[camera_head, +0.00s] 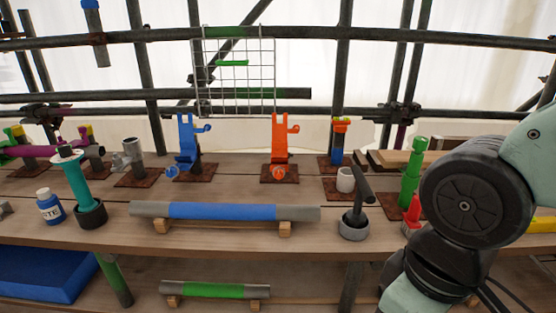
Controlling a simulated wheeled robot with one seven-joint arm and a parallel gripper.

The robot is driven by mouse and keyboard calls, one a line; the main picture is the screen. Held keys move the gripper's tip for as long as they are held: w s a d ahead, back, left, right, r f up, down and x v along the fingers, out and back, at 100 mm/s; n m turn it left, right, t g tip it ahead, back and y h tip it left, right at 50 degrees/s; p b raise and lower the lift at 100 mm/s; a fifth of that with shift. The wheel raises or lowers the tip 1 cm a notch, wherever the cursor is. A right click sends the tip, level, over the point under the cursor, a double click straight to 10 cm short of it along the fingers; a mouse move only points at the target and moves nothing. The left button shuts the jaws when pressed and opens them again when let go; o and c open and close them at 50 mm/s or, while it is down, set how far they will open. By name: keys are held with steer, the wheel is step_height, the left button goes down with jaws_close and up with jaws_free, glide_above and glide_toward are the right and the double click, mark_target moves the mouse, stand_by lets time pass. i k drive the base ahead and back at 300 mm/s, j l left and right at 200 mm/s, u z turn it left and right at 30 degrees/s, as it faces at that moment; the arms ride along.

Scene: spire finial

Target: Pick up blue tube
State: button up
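The blue tube (222,211) is a long grey pipe with a wide blue band around its middle. It lies level, left to right, near the front edge of the wooden bench. Two small wooden blocks hold it up, a left block (160,223) and a right block (284,228). Its whole length shows, with nothing in front of it. My arm stands at the right side of the picture, well apart from the tube. My gripper is not in view, so I cannot see its fingers.
A green-banded tube (214,290) lies on the lower shelf. Left of the blue tube stand a teal post (78,182) and a white-and-blue bottle (48,206). Right of it is a grey cup (352,230) with a dark tool. Blue (187,140) and orange (279,140) stands are behind.

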mark_target(158, 210)
steer(key=u, duration=0.45)
steer(key=i+u, duration=0.1)
steer(key=u, duration=0.35)
steer(key=l+u, duration=0.1)
steer(key=u, duration=0.35)
steer(key=i+u, duration=0.1)
steer(key=u, duration=0.35)
steer(key=l+u, duration=0.15)
steer(key=u, duration=0.3)
steer(key=i+l, duration=0.1)
steer(key=l, duration=0.2)
steer(key=i+l, duration=0.1)
steer(key=l, duration=0.25)
steer(key=i+l, duration=0.15)
steer(key=l, duration=0.15)
steer(key=i+l+u, duration=0.1)
steer(key=l, duration=0.25)
